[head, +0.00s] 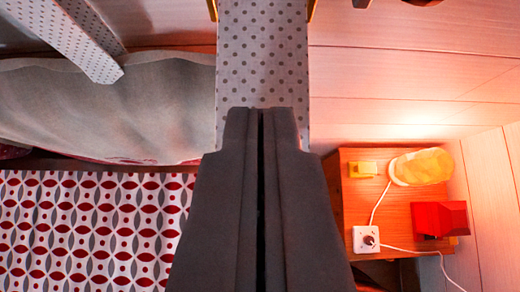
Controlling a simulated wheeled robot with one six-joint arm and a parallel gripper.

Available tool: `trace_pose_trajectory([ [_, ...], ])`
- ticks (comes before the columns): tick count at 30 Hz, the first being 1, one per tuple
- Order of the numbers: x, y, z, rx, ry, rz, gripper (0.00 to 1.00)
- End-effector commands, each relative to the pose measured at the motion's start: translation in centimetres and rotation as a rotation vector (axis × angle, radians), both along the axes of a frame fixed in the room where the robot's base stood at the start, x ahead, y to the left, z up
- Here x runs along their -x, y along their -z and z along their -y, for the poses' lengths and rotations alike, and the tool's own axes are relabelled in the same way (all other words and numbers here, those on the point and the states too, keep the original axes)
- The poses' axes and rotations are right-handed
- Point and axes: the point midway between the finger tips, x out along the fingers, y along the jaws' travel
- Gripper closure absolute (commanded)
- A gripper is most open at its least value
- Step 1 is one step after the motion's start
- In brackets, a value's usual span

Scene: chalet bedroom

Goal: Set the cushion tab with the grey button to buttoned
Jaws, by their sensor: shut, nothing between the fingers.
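My gripper (260,112) is shut and empty, in the lower middle of the head view. Its dark fingers lie side by side with only a thin dark line between them. Their tips overlap a grey-dotted pale strip (262,55) in the picture; I cannot tell whether they touch it. I cannot make out a cushion tab or a grey button anywhere in view. My gripper hides the lower middle of the picture.
A wooden bedside table (405,200) at the right bears a glowing lamp (421,167), a red object (440,218), a small yellow block (363,169) and a white box (366,239) with a cord. Pale grey fabric (110,105) and red-white patterned cloth (85,230) lie left.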

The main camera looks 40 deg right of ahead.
Motion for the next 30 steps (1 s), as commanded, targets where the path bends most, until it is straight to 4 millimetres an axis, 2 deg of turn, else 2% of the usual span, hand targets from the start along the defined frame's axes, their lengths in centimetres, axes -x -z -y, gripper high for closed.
trace_pose_trajectory([
  [17,0.1,0.4,0.0,0.008,0.001,0.011,1.0],
  [23,0.4,1.4,-0.2,0.045,-0.001,0.06,1.0],
  [30,0.7,3.6,-0.4,0.128,-0.002,0.173,1.0],
])
